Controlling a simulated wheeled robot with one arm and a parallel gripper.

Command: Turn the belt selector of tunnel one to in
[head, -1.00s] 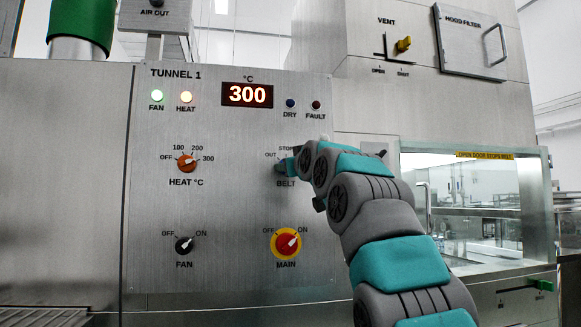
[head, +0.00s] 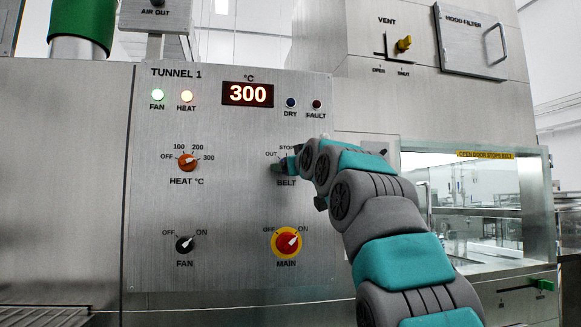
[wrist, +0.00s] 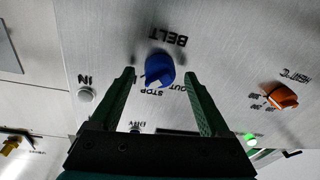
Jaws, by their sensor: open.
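The belt selector (wrist: 159,70) is a blue knob in the wrist view, where the panel appears upside down. The BELT label is above it, STOP below, OUT at lower right and IN at left. Its pointer seems to face down towards STOP, but I cannot tell exactly. My gripper (wrist: 160,75) is open, with one green finger on each side of the knob. Gaps show between the fingers and the knob. In the head view my gripper (head: 282,166) is at the panel above the BELT label and mostly hides the knob.
The tunnel 1 panel (head: 222,210) also carries the orange heat knob (head: 187,162), the black fan knob (head: 184,245) and the red main switch (head: 287,242). The display (head: 247,94) reads 300. Fan and heat lamps are lit. A glass door (head: 470,205) is at right.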

